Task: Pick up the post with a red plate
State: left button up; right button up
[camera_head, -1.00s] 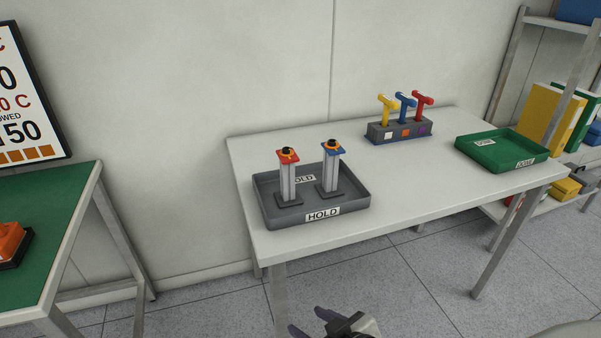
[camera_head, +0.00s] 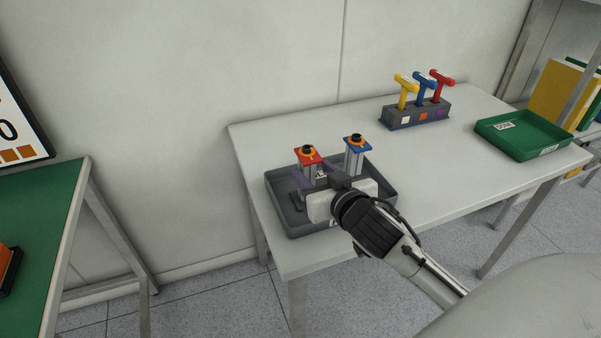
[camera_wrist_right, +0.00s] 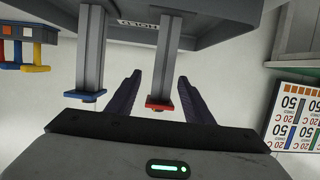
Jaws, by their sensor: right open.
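The post with a red plate (camera_head: 308,156) stands upright in the grey HOLD tray (camera_head: 281,219), at its left. The post with a blue plate (camera_head: 357,145) stands to its right in the same tray. My right gripper (camera_head: 318,174) is at the tray, in front of the red-plate post and partly hiding it and the tray. In the right wrist view, my open right gripper (camera_wrist_right: 158,92) has one finger on each side of the red-plate post (camera_wrist_right: 162,80), with gaps visible. The blue-plate post (camera_wrist_right: 90,60) is outside the fingers. My left gripper is not in view.
A grey block with yellow, blue and red T-handles (camera_head: 417,114) stands at the back of the white table (camera_head: 430,166). A green tray (camera_head: 524,138) lies at the right. A green table (camera_head: 37,215) stands at left. The table middle is clear.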

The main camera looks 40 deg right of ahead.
jog(key=x, duration=0.7)
jog(key=shift+w+a+f, duration=0.15)
jog(key=shift+w+f, duration=0.1)
jog(key=shift+f, duration=0.15)
jog(key=shift+r, duration=0.1)
grip_shut()
